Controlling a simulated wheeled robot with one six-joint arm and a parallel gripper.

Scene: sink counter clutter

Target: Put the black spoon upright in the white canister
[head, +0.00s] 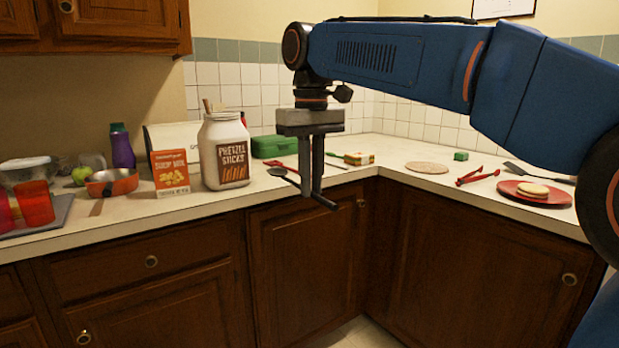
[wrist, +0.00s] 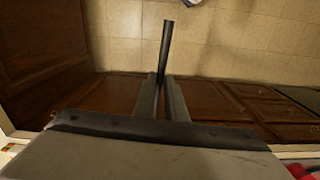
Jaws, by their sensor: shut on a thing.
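My gripper (head: 311,193) points down in front of the counter edge, shut on the black spoon (head: 325,201). The spoon is tilted, its bowl up at the left and its handle end down at the right. In the wrist view a dark length of the spoon (wrist: 166,45) sticks out past the fingertips (wrist: 161,84); the bowl cannot be made out there. The white canister (head: 209,170), labelled "Pretzel Sticks", stands upright on the counter, left of my gripper and apart from it. Thin brown sticks show at its rim; its inside is hidden.
An orange soup mix box (head: 170,172) stands close left of the canister, with a copper-coloured bowl (head: 112,182) beyond. A red plate (head: 530,195) holds food at the far right.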

